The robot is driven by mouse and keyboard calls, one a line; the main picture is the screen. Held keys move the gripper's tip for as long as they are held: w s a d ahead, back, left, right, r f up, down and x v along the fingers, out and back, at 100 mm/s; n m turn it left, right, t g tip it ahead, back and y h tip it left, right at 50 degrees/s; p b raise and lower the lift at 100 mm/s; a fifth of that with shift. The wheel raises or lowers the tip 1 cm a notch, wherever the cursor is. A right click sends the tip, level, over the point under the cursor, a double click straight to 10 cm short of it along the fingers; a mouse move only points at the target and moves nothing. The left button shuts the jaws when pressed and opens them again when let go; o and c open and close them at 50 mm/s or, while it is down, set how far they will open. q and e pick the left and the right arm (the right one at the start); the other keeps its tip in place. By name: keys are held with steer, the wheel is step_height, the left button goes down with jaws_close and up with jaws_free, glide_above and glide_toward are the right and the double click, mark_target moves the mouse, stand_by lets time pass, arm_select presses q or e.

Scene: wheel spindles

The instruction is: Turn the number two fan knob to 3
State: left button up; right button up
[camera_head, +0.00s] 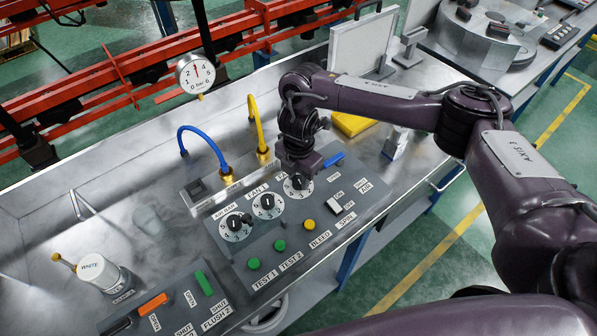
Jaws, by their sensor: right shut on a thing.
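The control panel (223,207) lies on the metal bench. It carries three round dials in a slanting row. The dial at the row's upper right (289,191) is the number two fan dial. Its label and the knob in its middle are largely hidden by my right gripper (299,177). My right gripper points down onto this dial and is shut on its knob; the knob's pointer setting cannot be read. The middle dial is marked FAN 1 (267,204), its black knob uncovered. My left gripper is out of view.
A third dial (236,227) sits at the lower left of the row. Green buttons (279,245), a yellow button (310,225) and a white switch (333,205) are close by. Blue (202,136) and yellow hoses (256,121) rise behind the panel. A gauge (195,75) stands further back.

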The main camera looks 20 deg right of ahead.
mark_target(299, 179)
steer(key=shift+w+r+m+p, duration=0.15)
steer(key=shift+m+p, duration=0.15)
steer(key=shift+m, duration=0.3)
steer(key=o, duration=1)
steer(key=shift+c, duration=0.2)
step_height(299, 179, up, 8)
steer(key=shift+f+p, duration=0.2)
steer(key=shift+p, duration=0.3)
steer(key=shift+s, duration=0.2)
